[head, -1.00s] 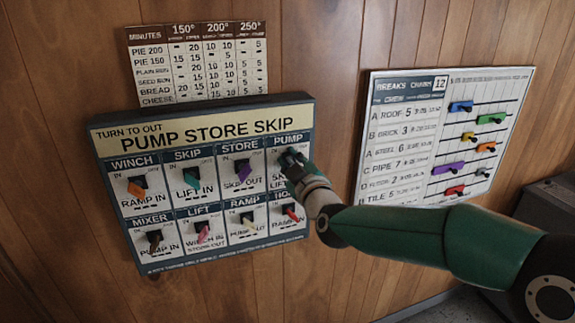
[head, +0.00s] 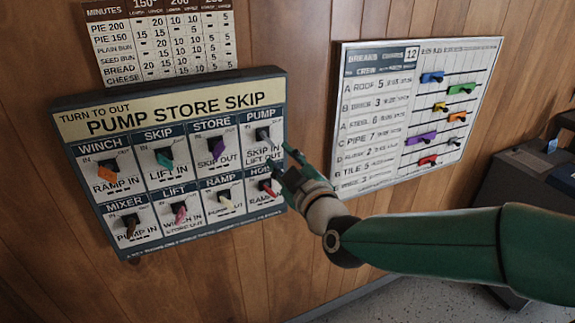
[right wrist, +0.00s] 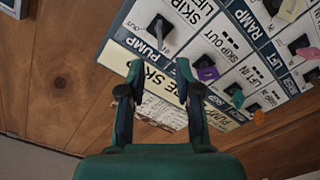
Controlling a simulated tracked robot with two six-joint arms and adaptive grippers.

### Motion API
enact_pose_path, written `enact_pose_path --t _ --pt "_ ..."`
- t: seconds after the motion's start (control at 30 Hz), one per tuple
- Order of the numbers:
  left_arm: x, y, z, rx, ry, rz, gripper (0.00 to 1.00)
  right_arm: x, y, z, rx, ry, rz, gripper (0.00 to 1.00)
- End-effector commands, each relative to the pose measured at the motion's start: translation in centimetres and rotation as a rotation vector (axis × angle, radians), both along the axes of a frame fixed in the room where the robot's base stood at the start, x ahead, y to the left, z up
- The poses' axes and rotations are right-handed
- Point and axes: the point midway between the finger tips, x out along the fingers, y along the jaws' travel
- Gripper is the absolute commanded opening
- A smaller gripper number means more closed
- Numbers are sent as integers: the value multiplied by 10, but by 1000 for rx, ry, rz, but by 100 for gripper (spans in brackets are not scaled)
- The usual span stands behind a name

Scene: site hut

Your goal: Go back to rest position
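My right gripper (head: 290,167) is just off the right edge of the switch panel (head: 165,100), between the panel and the breaks board. Its two fingers stand apart with nothing between them in the right wrist view (right wrist: 155,75). The panel is headed "Turn to out: pump store skip" and carries two rows of coloured switch handles. The grey PUMP handle (head: 263,134) is free of the gripper; it also shows in the right wrist view (right wrist: 163,27). The purple STORE handle (head: 217,145) and teal SKIP handle (head: 164,156) are in the same row. My left gripper is out of view.
A breaks board (head: 392,150) with coloured sliders hangs on the wood wall to the right. A baking-times chart (head: 160,45) hangs above the panel. A dark cabinet (head: 525,180) stands at the right. Bare wall lies below the panel.

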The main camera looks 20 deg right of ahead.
Motion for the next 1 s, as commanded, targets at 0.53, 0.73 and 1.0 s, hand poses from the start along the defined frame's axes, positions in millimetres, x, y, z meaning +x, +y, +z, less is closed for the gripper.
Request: enact_pose_path --t 0.53,0.73,1.0 --pt "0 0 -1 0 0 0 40 -21 -1 0 0 0 0 33" --pt "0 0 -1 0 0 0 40 -21 -3 -1 0 2 -4 33" --pt "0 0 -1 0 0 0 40 0 -12 -89 -21 177 -26 33"
